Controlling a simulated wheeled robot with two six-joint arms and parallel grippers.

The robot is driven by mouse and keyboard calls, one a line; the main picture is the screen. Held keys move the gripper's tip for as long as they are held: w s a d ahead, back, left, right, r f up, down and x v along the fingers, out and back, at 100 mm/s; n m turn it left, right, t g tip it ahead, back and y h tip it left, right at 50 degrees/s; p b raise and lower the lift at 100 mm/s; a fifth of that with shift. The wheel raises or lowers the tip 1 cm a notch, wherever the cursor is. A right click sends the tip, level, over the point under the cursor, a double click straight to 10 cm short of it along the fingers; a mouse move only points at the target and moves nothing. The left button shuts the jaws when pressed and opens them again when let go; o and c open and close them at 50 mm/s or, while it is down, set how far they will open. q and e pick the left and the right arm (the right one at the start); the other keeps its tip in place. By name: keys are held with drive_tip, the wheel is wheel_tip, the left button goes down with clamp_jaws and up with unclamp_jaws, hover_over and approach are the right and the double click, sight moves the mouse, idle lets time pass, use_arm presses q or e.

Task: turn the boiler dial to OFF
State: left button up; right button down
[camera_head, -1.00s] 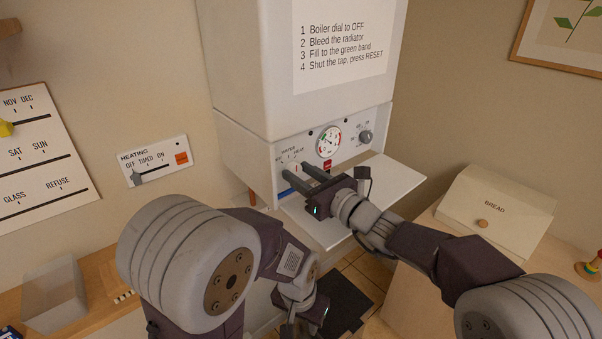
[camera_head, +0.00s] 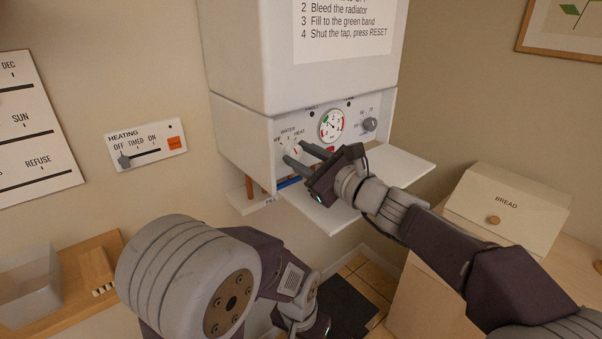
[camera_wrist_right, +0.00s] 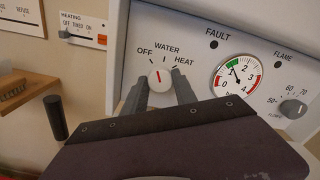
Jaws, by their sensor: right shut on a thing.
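The boiler dial (camera_wrist_right: 161,78) is a small round white knob with a red mark, below the words OFF, WATER and HEAT. In the right wrist view its mark points up, about at WATER. It also shows small in the head view (camera_head: 293,151), partly hidden by the fingers. My right gripper (camera_wrist_right: 160,88) has one dark finger on each side of the dial and is shut on it; it also shows in the head view (camera_head: 296,153). My left gripper (camera_head: 318,326) is low at the bottom edge, mostly cut off; its fingers are hidden.
A white flap (camera_head: 398,167) juts out below the panel, under my right gripper. A heating slider panel (camera_head: 146,145) is on the left wall. A bread box (camera_head: 506,207) stands right.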

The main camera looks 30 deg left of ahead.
drive_tip(key=shift+n+b, duration=1.8)
drive_tip(key=shift+n, duration=0.1)
drive_tip(key=c, duration=1)
unclamp_jaws()
drive_tip(key=shift+s+d, duration=0.1)
drive_tip(key=shift+d, duration=0.2)
drive_tip(key=b+v, duration=0.2)
drive_tip(key=v, duration=0.6)
drive_tip(key=shift+s+d+b, duration=0.2)
drive_tip(key=shift+d+b, duration=0.1)
drive_tip(key=shift+b, duration=0.1)
